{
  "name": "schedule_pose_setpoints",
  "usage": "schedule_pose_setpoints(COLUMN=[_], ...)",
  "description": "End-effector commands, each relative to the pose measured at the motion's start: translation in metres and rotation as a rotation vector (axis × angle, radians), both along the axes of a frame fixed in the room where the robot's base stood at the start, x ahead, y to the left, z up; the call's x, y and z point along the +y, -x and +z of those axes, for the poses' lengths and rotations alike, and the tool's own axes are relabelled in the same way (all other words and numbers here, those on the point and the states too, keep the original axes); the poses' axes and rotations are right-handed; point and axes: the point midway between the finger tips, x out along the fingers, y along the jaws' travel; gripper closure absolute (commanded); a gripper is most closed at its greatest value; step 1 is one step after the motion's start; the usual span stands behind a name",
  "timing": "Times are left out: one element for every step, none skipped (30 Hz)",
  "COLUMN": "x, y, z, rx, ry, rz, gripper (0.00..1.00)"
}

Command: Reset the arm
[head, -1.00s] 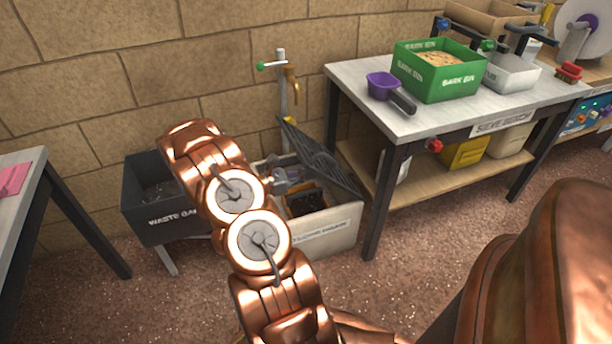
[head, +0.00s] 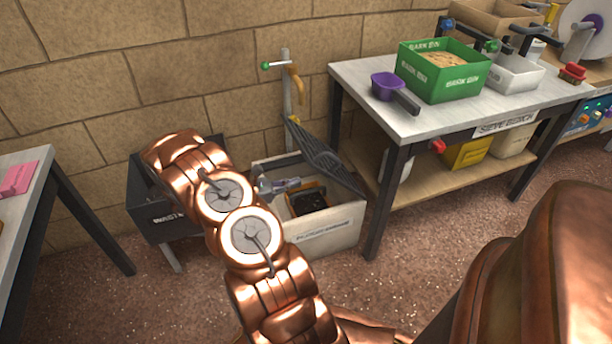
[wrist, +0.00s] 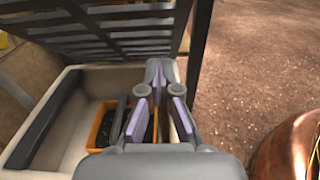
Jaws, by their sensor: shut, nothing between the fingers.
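My copper arm (head: 225,195) reaches out across the head view, over the floor between the two tables. My gripper (head: 293,184) shows small beyond the arm, over the pale bin (head: 330,232). In the wrist view my gripper (wrist: 158,78) has its grey fingers with purple pads drawn together at the tips, with nothing held. It hangs above the bin, whose rim (wrist: 50,108) shows around it. An orange tray (wrist: 103,128) with dark contents lies inside the bin, partly hidden by the fingers.
A dark slatted lid (head: 325,160) stands tilted open at the bin. A dark waste bin (head: 150,215) is to the left, partly behind my arm. The sieve bench (head: 440,115) is at right with a green bark bin (head: 443,75) and purple scoop (head: 388,87). Floor at front is clear.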

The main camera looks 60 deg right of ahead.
Motion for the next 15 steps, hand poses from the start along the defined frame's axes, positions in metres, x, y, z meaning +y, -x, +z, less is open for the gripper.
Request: schedule_pose_setpoints(x=[0.007,0.011,0.017,0.02,0.023,0.028,0.031,0.034,0.038,0.04,0.042,0.045,0.046,0.047,0.049], y=[-0.007,-0.01,-0.014,-0.018,-0.022,-0.026,-0.029,-0.032,-0.035,-0.037,-0.039,-0.041,-0.042,-0.043,-0.044], z=[0.003,0.003,0.003,0.004,0.004,0.004,0.004,0.004,0.004,0.004,0.004,0.004,0.004,0.004,0.004], rx=[0.0,0.0,-0.001,-0.003,-0.003,-0.003,-0.003,-0.003,-0.003,-0.002,-0.002,-0.001,-0.001,0.0,0.0], ry=[-0.001,-0.001,-0.002,-0.002,-0.002,-0.001,-0.001,-0.001,0.0,0.0,0.0,0.0,0.0,0.0,0.0], rz=[0.0,-0.001,-0.003,-0.003,-0.004,-0.005,-0.005,-0.004,-0.005,-0.006,-0.007,-0.006,-0.006,-0.006,-0.006], gripper=[1.0,1.0,1.0,1.0,1.0,1.0,1.0,1.0,1.0,1.0,1.0,1.0,1.0,1.0,1.0])
